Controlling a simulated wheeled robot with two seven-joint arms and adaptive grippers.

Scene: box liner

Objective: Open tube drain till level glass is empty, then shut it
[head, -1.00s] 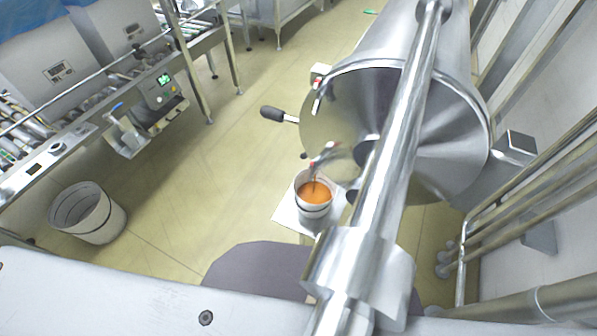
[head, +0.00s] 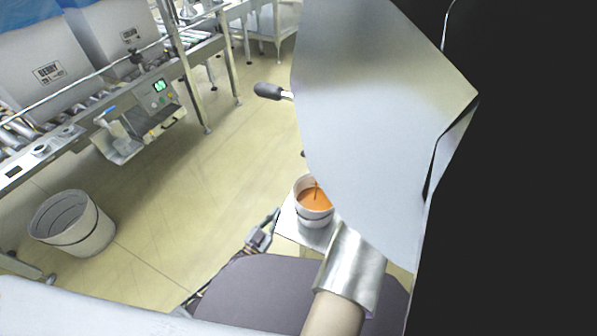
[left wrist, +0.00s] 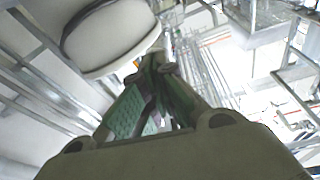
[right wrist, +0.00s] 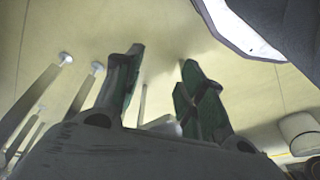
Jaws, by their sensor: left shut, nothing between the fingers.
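A white bucket (head: 314,218) holding orange liquid (head: 314,200) stands on a small pale stand (head: 292,226). A thin dark orange stream falls into the liquid. The drain outlet above it is hidden behind a large grey metal surface (head: 375,110). I cannot make out a level glass. A black-gripped handle (head: 268,91) sticks out left of the metal surface. My right gripper (right wrist: 162,68) is open and empty above the floor.
An empty-looking white bin (head: 72,225) stands on the floor at the left. A roller conveyor (head: 90,100) with large boxes (head: 40,62) and a control panel (head: 160,88) runs along the upper left. The floor between conveyor and bucket is clear.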

